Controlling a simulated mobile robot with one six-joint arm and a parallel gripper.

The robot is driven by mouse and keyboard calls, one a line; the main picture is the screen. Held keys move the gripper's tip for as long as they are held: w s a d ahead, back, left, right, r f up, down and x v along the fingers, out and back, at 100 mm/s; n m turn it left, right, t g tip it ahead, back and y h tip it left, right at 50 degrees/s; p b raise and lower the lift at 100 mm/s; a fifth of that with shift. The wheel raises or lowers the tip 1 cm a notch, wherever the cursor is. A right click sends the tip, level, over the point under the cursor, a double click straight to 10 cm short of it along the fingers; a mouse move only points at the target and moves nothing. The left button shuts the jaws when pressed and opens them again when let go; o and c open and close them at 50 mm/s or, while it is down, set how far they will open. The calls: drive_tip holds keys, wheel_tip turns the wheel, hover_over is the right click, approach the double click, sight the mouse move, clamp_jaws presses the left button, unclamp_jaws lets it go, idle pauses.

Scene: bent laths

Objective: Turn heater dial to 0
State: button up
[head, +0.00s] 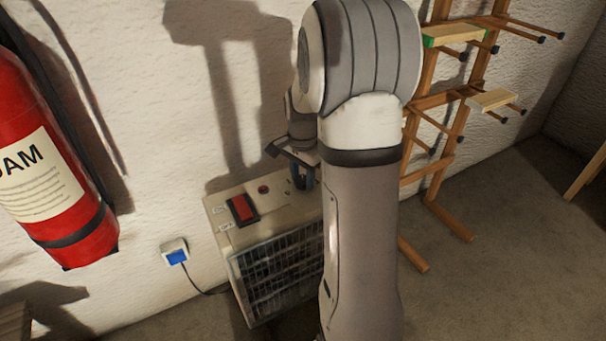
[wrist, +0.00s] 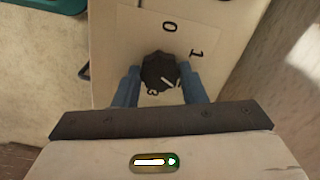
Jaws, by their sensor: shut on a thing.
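The heater (head: 278,268) is a beige box with a dark front grille, standing against the wall. Its dial (wrist: 158,70) is a black knob on the top panel, seen in the wrist view. A white pointer line on it points to the lower right. A "0" mark is above the knob, a "1" is to its upper right, and another figure at its lower edge is partly covered. My gripper (wrist: 159,86) has its blue fingers on both sides of the knob, shut on it. In the head view my gripper (head: 302,180) is over the heater's top, and the dial is hidden.
A red rocker switch (head: 242,209) and a small red round part (head: 264,189) are on the heater's top. A wall socket with a blue plug (head: 176,254) is to the left. A red fire extinguisher (head: 50,160) hangs further left. A wooden rack (head: 440,130) stands at the right.

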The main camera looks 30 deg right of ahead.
drive_tip(key=shift+r+n+p, duration=0.2)
drive_tip(key=shift+n+p, duration=0.55)
drive_tip(key=shift+n, duration=0.25)
drive_tip(key=n+p, duration=0.2)
drive_tip(key=n, duration=0.2)
drive_tip(key=shift+n+p, duration=0.3)
drive_tip(key=n+p, duration=0.1)
drive_tip(key=n, duration=0.2)
drive_tip(key=shift+n+p, duration=0.3)
drive_tip(key=shift+p, duration=0.1)
drive_tip(key=n+p, duration=0.1)
drive_tip(key=n, duration=0.2)
drive_tip(key=shift+f+n, duration=0.1)
drive_tip(key=shift+n, duration=0.2)
drive_tip(key=n+p, duration=0.1)
drive_tip(key=n, duration=0.3)
drive_tip(key=shift+n+p, duration=0.3)
drive_tip(key=shift+p, duration=0.1)
drive_tip(key=n+p, duration=0.1)
drive_tip(key=n, duration=0.3)
drive_tip(key=shift+n, duration=0.4)
drive_tip(key=o, duration=1)
drive_tip(key=shift+f, duration=0.1)
